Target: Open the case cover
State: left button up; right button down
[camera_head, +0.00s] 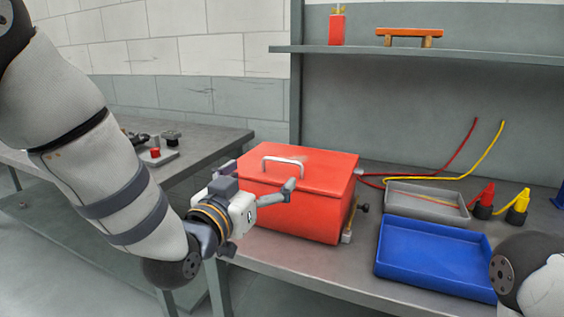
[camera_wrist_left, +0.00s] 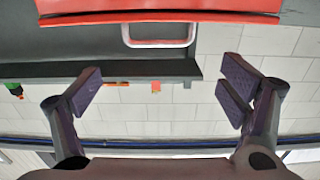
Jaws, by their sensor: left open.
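The red case (camera_head: 300,205) stands on the bench, and its cover (camera_head: 318,178) appears shut. A pale U-shaped handle (camera_head: 283,160) stands on top of the cover. My left gripper (camera_head: 258,178) is at the front left of the case, with its fingers spread and nothing between them. In the left wrist view the open left gripper (camera_wrist_left: 163,85) shows both fingers. The red cover (camera_wrist_left: 160,18) runs along the top of that view, and the handle (camera_wrist_left: 160,43) shows centred between the fingers' lines, apart from them. My right gripper is out of view.
A blue tray (camera_head: 435,278) and a grey tray (camera_head: 428,212) lie right of the case. Red and yellow bottles (camera_head: 516,208) stand farther right, near red and yellow cables (camera_head: 462,165). A shelf (camera_head: 400,51) is above. Another bench (camera_head: 200,150) stands at left.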

aim_at(280, 162)
pick_arm(q)
jog(key=x, duration=0.3)
jog(key=b+x, duration=0.1)
jog(key=x, duration=0.2)
jog(key=f+x, duration=0.1)
jog(key=x, duration=0.2)
jog(key=shift+w+d, duration=0.1)
jog(key=shift+w, duration=0.05)
jog(key=shift+w+d+r, duration=0.1)
jog(key=shift+w, duration=0.2)
jog(key=shift+r, duration=0.1)
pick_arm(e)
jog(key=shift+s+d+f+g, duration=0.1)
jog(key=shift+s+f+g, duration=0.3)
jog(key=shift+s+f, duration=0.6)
